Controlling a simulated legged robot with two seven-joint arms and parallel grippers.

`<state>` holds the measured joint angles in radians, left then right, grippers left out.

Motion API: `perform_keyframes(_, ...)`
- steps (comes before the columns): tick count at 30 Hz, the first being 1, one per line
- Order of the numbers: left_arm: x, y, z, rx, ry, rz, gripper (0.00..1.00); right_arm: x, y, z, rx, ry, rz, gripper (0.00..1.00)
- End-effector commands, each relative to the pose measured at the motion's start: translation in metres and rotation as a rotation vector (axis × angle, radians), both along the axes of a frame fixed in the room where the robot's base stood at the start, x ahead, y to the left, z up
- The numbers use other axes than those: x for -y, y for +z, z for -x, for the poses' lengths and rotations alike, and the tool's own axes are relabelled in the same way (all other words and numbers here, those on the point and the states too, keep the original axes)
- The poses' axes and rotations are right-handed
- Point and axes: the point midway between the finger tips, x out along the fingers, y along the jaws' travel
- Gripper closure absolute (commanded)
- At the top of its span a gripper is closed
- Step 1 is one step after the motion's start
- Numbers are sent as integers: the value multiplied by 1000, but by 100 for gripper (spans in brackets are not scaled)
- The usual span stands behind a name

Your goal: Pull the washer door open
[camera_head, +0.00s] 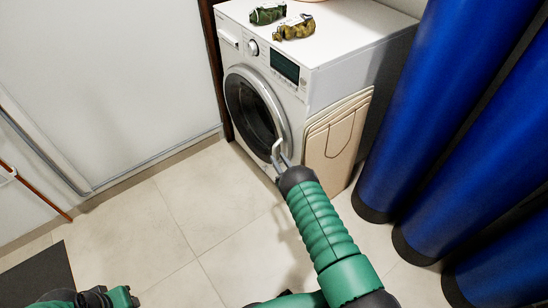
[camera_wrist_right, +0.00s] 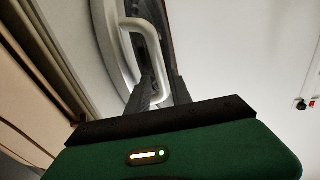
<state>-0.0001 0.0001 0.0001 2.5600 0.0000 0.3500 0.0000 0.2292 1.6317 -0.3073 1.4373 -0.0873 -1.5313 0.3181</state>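The white front-loading washer (camera_head: 290,75) stands against the back wall in the head view. Its round door (camera_head: 254,105) has a dark glass and a pale rim. I cannot tell whether the door is fully closed or slightly ajar. My right gripper (camera_head: 281,155) is at the door's lower right edge. In the right wrist view, the pale looped door handle (camera_wrist_right: 150,45) runs down between my right gripper's dark fingers (camera_wrist_right: 162,88), which sit close on both sides of it. My left gripper (camera_head: 128,297) is low at the left, away from the washer; its fingers are unclear.
Tall blue cylinders (camera_head: 440,90) stand to the right. Folded beige boards (camera_head: 335,130) lean on the washer's right side. Two small items, one green (camera_head: 267,13) and one brownish (camera_head: 294,27), lie on top. The tiled floor (camera_head: 200,220) before the washer is clear.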

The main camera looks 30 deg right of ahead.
Motion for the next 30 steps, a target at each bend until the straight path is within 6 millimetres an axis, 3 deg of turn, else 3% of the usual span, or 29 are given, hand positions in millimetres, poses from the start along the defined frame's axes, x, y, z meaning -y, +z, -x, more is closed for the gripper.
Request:
perform_keyframes(3, 0, -14, 0, 0, 0, 0, 64, 2, -3, -24, 3, 1, 1, 74)
perform_keyframes(8, 0, -17, 0, 0, 0, 0, 64, 4, -1, -38, 0, 0, 0, 74)
perform_keyframes(16, 0, -16, 0, 0, 0, 0, 64, 5, 0, -40, -1, -1, 0, 75)
perform_keyframes(22, 0, -17, 0, 0, 0, 0, 64, 5, 0, -40, -1, -1, 0, 100)
perform_keyframes(30, 0, -17, 0, 0, 0, 0, 64, 5, 0, -39, -2, -1, 0, 100)
